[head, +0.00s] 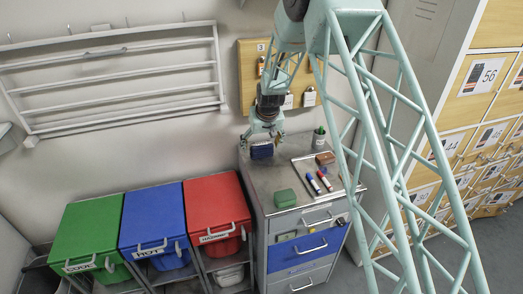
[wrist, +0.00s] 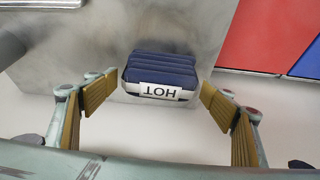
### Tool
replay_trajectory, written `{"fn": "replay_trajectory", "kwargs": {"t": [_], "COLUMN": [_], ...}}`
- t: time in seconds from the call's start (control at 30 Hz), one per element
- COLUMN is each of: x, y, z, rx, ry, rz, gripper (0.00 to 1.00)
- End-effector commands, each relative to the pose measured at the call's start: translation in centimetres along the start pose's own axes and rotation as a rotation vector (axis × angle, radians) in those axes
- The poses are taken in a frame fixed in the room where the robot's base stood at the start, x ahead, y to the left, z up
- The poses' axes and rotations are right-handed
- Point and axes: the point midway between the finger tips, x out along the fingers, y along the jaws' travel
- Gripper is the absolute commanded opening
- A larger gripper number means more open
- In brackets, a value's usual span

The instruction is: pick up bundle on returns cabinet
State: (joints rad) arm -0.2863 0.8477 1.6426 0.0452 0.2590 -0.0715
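A dark blue folded bundle (head: 262,151) lies on the grey top of the returns cabinet (head: 262,178), near its back left corner. In the wrist view the bundle (wrist: 162,72) shows a white label that reads HOT, upside down. My gripper (head: 265,133) is just above the bundle in the head view. In the wrist view my gripper (wrist: 162,108) is open, with one yellow-padded finger on each side of the bundle and a gap on both sides. Nothing is held.
Green (head: 88,235), blue (head: 153,220) and red (head: 216,208) bins stand left. A padlock board (head: 245,75) hangs behind; lockers (head: 490,75) stand right.

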Motion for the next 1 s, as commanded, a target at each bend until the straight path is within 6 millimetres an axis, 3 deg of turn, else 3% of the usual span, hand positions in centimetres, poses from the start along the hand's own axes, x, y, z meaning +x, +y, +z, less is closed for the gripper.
{"fn": "replay_trajectory", "kwargs": {"t": [0.3, 0.67, 1.0], "x": [0.0, -0.2, -1.8], "y": [0.0, 0.0, 0.0], "z": [0.0, -0.1, -0.8], "rx": [0.0, 0.0, 0.0], "ry": [0.0, 0.001, 0.003], "rz": [0.0, 0.0, 0.0], "gripper": [0.48, 0.48, 0.48]}}
